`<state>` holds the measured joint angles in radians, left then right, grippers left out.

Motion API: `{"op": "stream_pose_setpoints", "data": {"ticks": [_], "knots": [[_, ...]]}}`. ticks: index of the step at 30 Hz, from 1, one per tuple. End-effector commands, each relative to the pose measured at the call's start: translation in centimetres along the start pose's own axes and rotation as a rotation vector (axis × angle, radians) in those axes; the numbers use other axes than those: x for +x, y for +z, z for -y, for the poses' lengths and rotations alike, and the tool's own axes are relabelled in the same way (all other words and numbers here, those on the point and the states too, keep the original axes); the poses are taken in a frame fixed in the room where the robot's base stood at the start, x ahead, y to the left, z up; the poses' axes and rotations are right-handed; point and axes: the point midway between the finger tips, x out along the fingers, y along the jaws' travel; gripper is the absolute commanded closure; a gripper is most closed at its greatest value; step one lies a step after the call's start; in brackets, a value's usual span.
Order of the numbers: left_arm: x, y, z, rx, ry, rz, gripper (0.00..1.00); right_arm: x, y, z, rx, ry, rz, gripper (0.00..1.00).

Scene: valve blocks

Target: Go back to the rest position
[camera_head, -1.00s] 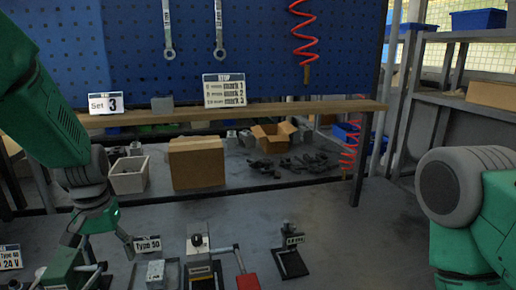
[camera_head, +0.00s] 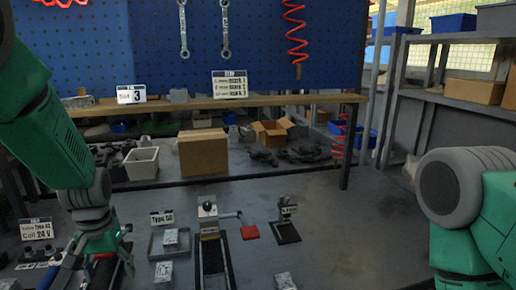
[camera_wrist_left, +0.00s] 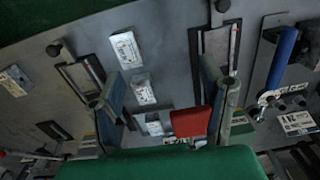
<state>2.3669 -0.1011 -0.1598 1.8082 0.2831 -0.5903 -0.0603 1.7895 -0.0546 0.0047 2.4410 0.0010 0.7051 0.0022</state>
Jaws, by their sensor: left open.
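My left gripper (camera_head: 100,248) hangs at the lower left of the head view, over the left part of the work surface. Its two fingers also show in the left wrist view (camera_wrist_left: 163,105), spread apart with nothing held between them. My right arm shows at the right edge of the head view, but its gripper is out of view. A grey valve block (camera_head: 171,237) sits in a tray by the Type 50 sign (camera_head: 162,218). Another block (camera_head: 164,272) lies in front of it, and a third (camera_head: 286,281) is at the bottom edge.
A fixture with a red handle (camera_head: 250,232) stands in the middle. A small black stand (camera_head: 287,222) is to its right. A 24 V sign (camera_head: 37,229) and a blue handle (camera_wrist_left: 283,55) are near my left gripper.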

Motion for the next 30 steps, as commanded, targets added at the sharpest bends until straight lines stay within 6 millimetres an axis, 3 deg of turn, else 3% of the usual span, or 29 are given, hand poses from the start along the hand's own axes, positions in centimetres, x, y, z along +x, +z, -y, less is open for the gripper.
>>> {"op": "stream_pose_setpoints", "data": {"ticks": [8,13,17,18,21,25,30], "knots": [[7.8,3.7,1.1,0.032,-0.044,-0.005,0.36,1.8,0.1,0.0,0.0,0.0,0.0,1.0],[14.8,7.7,1.9,0.077,-0.074,-0.008,0.36,3.3,0.2,0.0,0.0,0.0,0.0,1.0],[22.0,13.8,2.5,0.141,-0.084,-0.009,0.36,5.4,0.3,0.0,0.0,0.0,0.0,1.0],[24.0,16.1,2.6,0.164,-0.079,-0.011,0.36,6.1,0.3,0.1,0.0,0.0,0.0,1.0],[27.8,21.5,2.6,0.214,-0.054,-0.022,0.36,7.6,0.4,0.1,0.0,0.0,0.0,1.0],[30.0,26.5,2.2,0.255,-0.009,-0.036,0.36,8.8,0.5,0.1,0.0,0.0,0.0,1.0],[30.6,29.1,1.8,0.272,0.025,-0.051,0.36,9.3,0.5,0.1,0.0,0.0,0.0,1.0]]}}
